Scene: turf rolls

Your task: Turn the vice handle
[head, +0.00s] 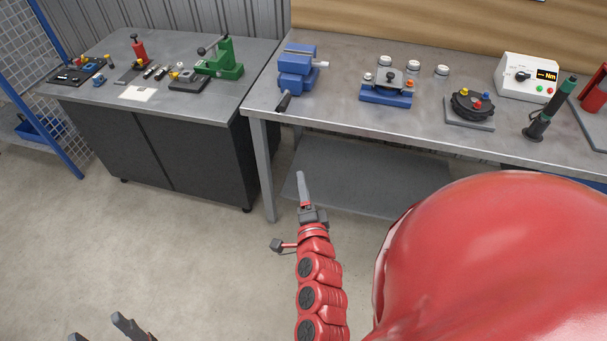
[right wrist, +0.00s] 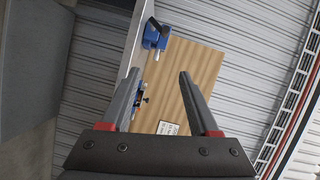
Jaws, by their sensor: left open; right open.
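The blue vice (head: 296,72) stands at the left front corner of the right-hand bench. Its dark handle (head: 284,102) hangs out past the front edge, tilted. The vice also shows in the right wrist view (right wrist: 154,36), beyond the fingertips. My right gripper (head: 302,176) is in front of the bench, below and apart from the handle, seen edge-on. The right wrist view shows its two fingers (right wrist: 158,74) spread, with nothing between them. My left gripper (head: 97,328) is at the bottom left edge over the floor, mostly cut off, its visible fingers apart.
The grey bench (head: 345,60) carries a blue fixture (head: 386,95), a round black fixture (head: 472,104), a white torque meter (head: 527,77) and a green-black tool (head: 545,115). A dark cabinet (head: 170,150) with a green press (head: 222,62) stands left. The floor before it is clear.

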